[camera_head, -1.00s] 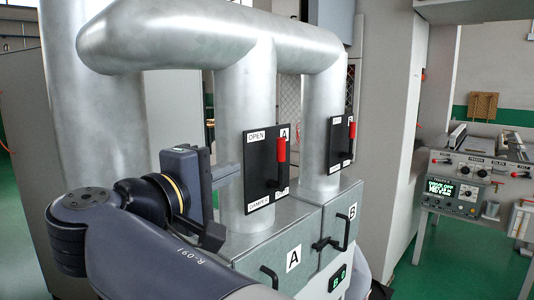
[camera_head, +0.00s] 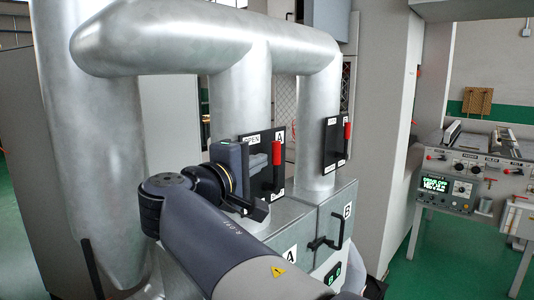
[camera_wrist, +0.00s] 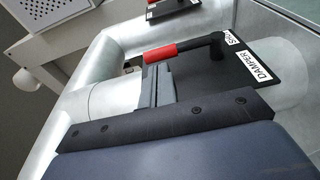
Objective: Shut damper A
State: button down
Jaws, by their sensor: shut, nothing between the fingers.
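Damper A's black plate (camera_head: 248,137) is mounted on the left upright pipe, with an "OPEN" label at its top left. Its red-gripped lever (camera_head: 277,153) points upward. In the wrist view, the lever's red grip (camera_wrist: 162,53) lies to the left of its black elbow, and the plate (camera_wrist: 205,75) carries "DAMPER" and partly seen "SHUT" labels. My gripper (camera_head: 262,160) is shut and empty, in front of the plate and just left of the lever. Its fingers (camera_wrist: 155,85) look close beside the red grip; I cannot tell if they touch. My gripper hides part of the plate.
A second black plate with a red lever (camera_head: 347,140), also upright, is on the right pipe. Below are metal boxes marked A and B, with a black handle (camera_head: 335,235) sticking out. A control console (camera_head: 447,190) stands at the right.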

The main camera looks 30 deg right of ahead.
aim_at(275, 153)
jog(key=shift+p+x, duration=0.5)
jog(key=shift+x, duration=1.5)
jog(key=shift+r, duration=0.1)
